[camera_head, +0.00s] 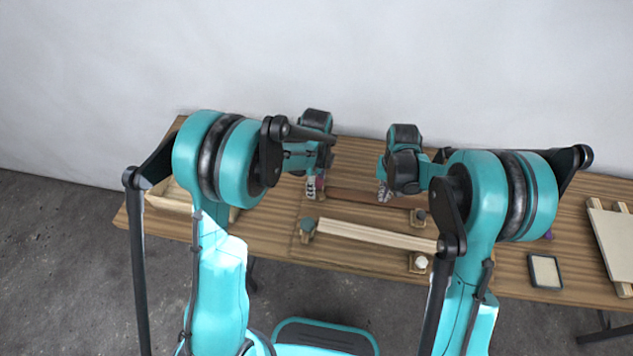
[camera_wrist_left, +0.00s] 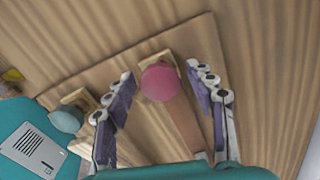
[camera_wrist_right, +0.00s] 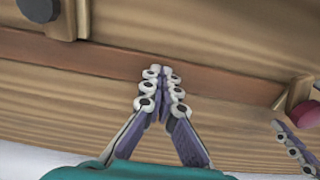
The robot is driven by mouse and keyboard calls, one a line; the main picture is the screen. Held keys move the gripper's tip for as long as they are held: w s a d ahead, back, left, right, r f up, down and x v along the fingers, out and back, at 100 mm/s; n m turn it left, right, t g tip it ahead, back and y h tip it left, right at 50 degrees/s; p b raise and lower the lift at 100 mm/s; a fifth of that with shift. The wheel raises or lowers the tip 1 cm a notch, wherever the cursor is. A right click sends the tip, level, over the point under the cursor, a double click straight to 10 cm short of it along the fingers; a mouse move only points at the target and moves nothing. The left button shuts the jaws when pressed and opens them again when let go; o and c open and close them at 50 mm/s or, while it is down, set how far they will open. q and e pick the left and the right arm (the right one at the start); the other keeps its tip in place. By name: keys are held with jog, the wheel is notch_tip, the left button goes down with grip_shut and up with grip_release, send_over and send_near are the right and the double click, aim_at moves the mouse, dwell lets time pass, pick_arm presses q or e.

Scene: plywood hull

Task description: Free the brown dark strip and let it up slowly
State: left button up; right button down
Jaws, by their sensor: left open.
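The brown dark strip (camera_head: 362,198) lies across the bench behind a pale strip (camera_head: 378,234). It also shows in the left wrist view (camera_wrist_left: 186,128) and the right wrist view (camera_wrist_right: 110,63). In the left wrist view a red knob (camera_wrist_left: 160,84) on a small wooden clamp stands at the strip's end. My left gripper (camera_wrist_left: 160,74) is open, its fingers on either side of that knob. My right gripper (camera_wrist_right: 162,74) is shut, its tips together over the strip's middle; I cannot tell whether they touch it. A dark knob (camera_wrist_right: 38,8) stands near the strip's other end.
A teal knob (camera_head: 307,226) and a white knob (camera_head: 421,262) stand at the pale strip's ends. A wooden tray (camera_head: 165,201) is at the left. A dark-framed pad (camera_head: 545,271) and a pale board (camera_head: 614,240) lie at the right. My two grippers are close together.

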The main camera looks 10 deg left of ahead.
pick_arm(q)
jog(key=c, duration=0.9)
jog(key=shift+m, duration=1.3)
jog(key=shift+m, duration=1.4)
